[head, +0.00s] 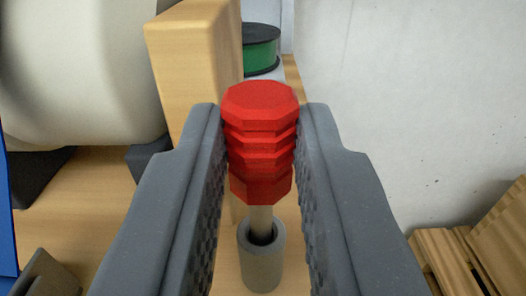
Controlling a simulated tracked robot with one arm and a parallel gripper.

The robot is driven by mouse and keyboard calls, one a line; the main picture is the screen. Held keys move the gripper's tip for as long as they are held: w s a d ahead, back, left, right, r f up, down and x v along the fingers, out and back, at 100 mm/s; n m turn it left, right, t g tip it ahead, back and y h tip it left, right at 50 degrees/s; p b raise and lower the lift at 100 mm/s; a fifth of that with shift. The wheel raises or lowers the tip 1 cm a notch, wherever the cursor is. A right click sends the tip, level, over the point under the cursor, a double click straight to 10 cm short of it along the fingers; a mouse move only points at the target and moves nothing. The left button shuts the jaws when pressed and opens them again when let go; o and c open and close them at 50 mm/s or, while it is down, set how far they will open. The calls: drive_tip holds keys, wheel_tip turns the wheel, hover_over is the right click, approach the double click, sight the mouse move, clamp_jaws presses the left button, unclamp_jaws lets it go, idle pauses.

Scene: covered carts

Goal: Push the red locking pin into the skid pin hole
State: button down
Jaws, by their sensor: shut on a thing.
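The red locking pin (260,140) has a ribbed red head and a thin pale shaft (260,220) below it. My gripper (262,135) is shut on the red head, one grey finger on each side. The pin looks upright. Its shaft runs down into the mouth of a grey cylindrical sleeve (261,262), which looks like the skid pin hole. A length of shaft shows between the red head and the sleeve's rim. The shaft's lower end is hidden in the sleeve.
A wooden post (192,75) stands close behind and left of the pin. A large cream cylinder (75,70) lies at the left on dark supports. A green spool (260,50) is behind. Wooden slats (460,250) are at lower right, before a pale wall (420,90).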

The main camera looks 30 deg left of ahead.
drive_tip(key=shift+f, duration=0.3)
drive_tip(key=c, duration=1.2)
unclamp_jaws()
drive_tip(key=shift+f, duration=0.1)
drive_tip(key=shift+s+d, duration=0.1)
drive_tip(key=shift+s, duration=0.05)
